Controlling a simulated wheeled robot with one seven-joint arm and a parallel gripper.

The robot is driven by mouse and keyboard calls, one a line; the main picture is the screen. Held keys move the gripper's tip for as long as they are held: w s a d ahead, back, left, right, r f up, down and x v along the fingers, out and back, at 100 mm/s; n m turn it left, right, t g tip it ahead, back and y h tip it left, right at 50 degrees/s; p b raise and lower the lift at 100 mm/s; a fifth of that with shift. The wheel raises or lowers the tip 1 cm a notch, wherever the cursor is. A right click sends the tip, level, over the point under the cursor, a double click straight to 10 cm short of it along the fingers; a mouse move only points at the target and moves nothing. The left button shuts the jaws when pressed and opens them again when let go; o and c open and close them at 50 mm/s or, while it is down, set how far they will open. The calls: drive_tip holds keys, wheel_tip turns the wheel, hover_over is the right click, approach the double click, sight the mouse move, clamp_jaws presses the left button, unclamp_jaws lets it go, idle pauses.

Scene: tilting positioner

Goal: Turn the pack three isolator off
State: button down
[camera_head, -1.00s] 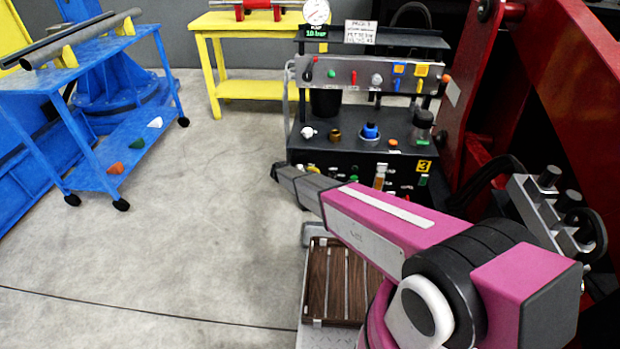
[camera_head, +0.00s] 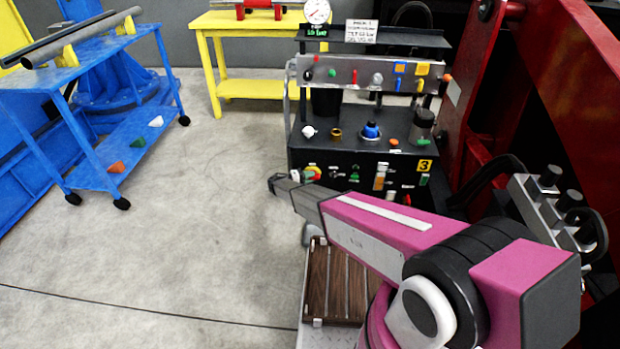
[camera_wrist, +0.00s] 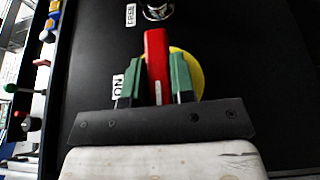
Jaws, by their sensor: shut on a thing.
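The isolator has a red handle (camera_wrist: 156,62) on a yellow round plate (camera_wrist: 188,72), set in the black front panel of the pack marked 3. My gripper (camera_wrist: 156,85) has its green fingers on both sides of the red handle and is shut on it. An "ON" label (camera_wrist: 118,86) lies just left of the handle in the wrist view. The handle points to the top of that picture, not straight at this label. In the head view the isolator (camera_head: 315,171) shows at the panel's left end, partly hidden by my gripper (camera_head: 302,176).
A yellow "3" plate (camera_head: 424,165) marks the panel's right side. Other knobs and small valves sit along the panel and shelf. A metal fitting (camera_wrist: 157,10) is beyond the handle in the wrist view.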

idle(0.3)
drive_tip(key=c, duration=1)
unclamp_jaws()
drive_tip(key=shift+o, duration=0.2)
drive_tip(key=v, duration=1)
drive_tip(key=shift+s+a, duration=0.2)
drive_tip(key=shift+a, duration=0.15)
